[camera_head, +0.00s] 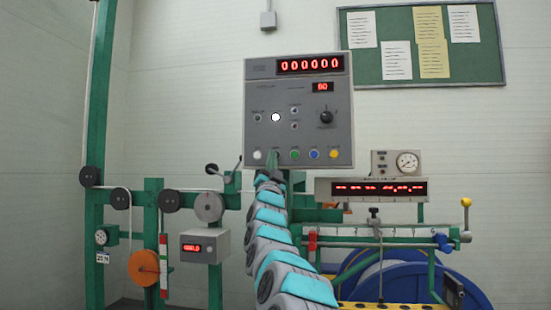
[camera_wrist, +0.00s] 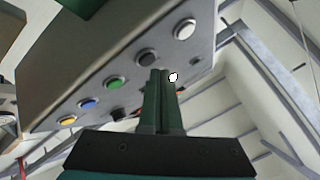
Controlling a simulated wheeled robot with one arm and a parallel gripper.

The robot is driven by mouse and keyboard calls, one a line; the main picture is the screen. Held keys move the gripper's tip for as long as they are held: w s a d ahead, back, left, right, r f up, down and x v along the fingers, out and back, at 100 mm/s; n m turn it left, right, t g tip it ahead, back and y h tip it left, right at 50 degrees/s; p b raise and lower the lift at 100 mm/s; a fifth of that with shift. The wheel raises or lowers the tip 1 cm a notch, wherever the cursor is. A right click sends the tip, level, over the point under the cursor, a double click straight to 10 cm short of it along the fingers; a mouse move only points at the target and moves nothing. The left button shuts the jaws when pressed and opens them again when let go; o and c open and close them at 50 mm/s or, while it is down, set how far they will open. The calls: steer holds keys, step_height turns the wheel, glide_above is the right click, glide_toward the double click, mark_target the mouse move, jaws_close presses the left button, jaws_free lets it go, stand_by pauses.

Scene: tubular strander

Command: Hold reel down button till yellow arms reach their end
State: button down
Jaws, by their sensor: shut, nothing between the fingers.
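A grey control panel (camera_head: 298,110) stands upright ahead, with a row of white, dark, green, blue and yellow buttons along its lower edge. I cannot read which is the reel down button. My gripper (camera_head: 273,156) is shut and empty at the panel's lower edge, by the dark button's place, and hides that button in the head view. In the wrist view, the shut fingertips (camera_wrist: 161,73) lie close to the dark button (camera_wrist: 147,56); I cannot tell whether they touch it. The white button (camera_wrist: 184,29) and green button (camera_wrist: 118,82) flank it. I cannot make out the yellow arms.
A blue reel (camera_head: 390,284) sits low at the right, behind a green frame and a yellow perforated strip (camera_head: 385,305). A ruled bar (camera_head: 380,232) with a yellow-knobbed lever (camera_head: 466,202) crosses in front. A small display box (camera_head: 205,246) stands left of my arm.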

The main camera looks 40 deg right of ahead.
steer(key=s+a+b, duration=0.2)
steer(key=s+a, duration=0.1)
steer(key=shift+s+a, duration=0.15)
steer(key=shift+a, duration=0.25)
stand_by(0.7)
